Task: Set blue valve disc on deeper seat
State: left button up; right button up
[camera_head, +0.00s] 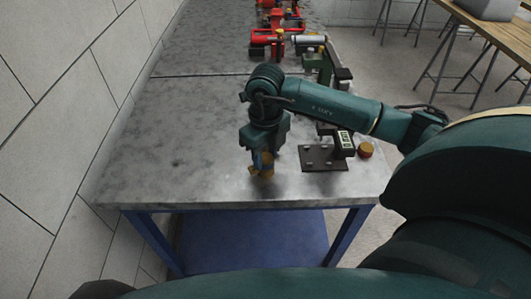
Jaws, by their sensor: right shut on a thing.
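My right gripper (263,161) points down over the front part of the grey table. It is shut on a small piece with a blue part (267,157) and brass-coloured parts below it. The fingers partly hide this piece, and I cannot tell for certain that it is the blue valve disc. It is close above or touching the tabletop; I cannot tell which. To its right lies a dark plate (312,161) with small raised fittings and an upright block (345,142). I cannot make out the deeper seat. My left gripper is not in view.
A short orange-brown cylinder (365,150) stands near the table's right edge. Green fixtures (318,63) and red pump parts (276,42) stand farther back on the right. The grey tabletop (185,135) is clear on the left. A wall runs along the left.

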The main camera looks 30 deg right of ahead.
jog(key=o, duration=1.2)
jog(key=shift+r, duration=0.3)
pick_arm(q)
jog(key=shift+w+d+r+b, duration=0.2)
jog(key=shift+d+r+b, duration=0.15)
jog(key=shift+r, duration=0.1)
pick_arm(e)
notch_tip(320, 180, up, 13)
jog(key=shift+f, duration=0.15)
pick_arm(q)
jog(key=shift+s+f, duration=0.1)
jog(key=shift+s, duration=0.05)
pick_arm(e)
jog(key=shift+s+f, duration=0.1)
jog(key=shift+s, duration=0.05)
